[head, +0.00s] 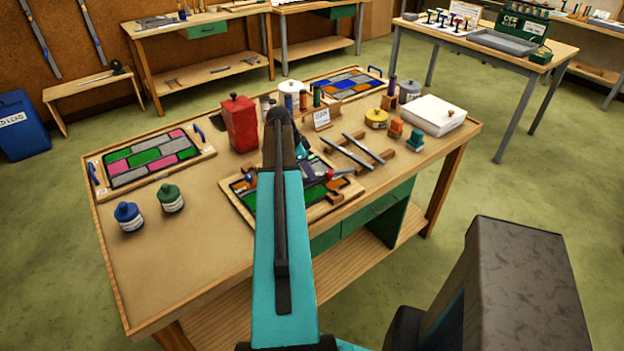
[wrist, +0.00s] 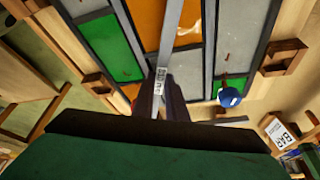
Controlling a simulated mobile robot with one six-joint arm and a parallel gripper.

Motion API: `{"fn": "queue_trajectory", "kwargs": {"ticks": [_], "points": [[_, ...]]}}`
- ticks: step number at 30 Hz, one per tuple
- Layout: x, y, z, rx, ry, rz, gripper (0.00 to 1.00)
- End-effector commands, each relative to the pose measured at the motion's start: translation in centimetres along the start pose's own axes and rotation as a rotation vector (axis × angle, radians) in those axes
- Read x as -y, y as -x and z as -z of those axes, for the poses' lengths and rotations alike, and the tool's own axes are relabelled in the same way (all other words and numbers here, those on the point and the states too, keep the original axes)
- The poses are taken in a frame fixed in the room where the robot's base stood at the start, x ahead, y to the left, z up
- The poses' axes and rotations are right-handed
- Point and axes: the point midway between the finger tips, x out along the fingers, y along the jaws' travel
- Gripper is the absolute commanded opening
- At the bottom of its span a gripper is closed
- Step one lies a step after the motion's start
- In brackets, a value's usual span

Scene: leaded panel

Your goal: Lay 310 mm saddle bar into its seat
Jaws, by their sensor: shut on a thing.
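In the wrist view my gripper (wrist: 166,98) is shut on a grey bar (wrist: 173,28) with a white label, apparently reading 310. The bar runs up the picture from the jaws, over the leaded panel (wrist: 213,45) of orange, green and grey glass. I cannot tell its height above the glass. Brown notched blocks sit on the panel's wooden frame, one at left (wrist: 97,86) and one at right (wrist: 283,57); the bar lies across the line between them, in neither block.
Two more bars (head: 343,151) lie on a wooden rack right of the panel. A red canister (head: 238,123), a white box (head: 421,115) and several jars stand around. A blue-topped object (wrist: 229,97) is close right of the jaws.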

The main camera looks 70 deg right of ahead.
Motion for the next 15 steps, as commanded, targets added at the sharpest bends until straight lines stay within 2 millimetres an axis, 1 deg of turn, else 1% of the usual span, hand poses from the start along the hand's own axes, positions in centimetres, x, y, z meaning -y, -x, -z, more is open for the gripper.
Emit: {"fn": "queue_trajectory", "kwargs": {"ticks": [10,15], "points": [[0.06,0.17,0.14,-0.002,-0.001,0.002,0.00],[0.08,0.67,0.37,-0.002,-0.002,0.002,0.00]]}}
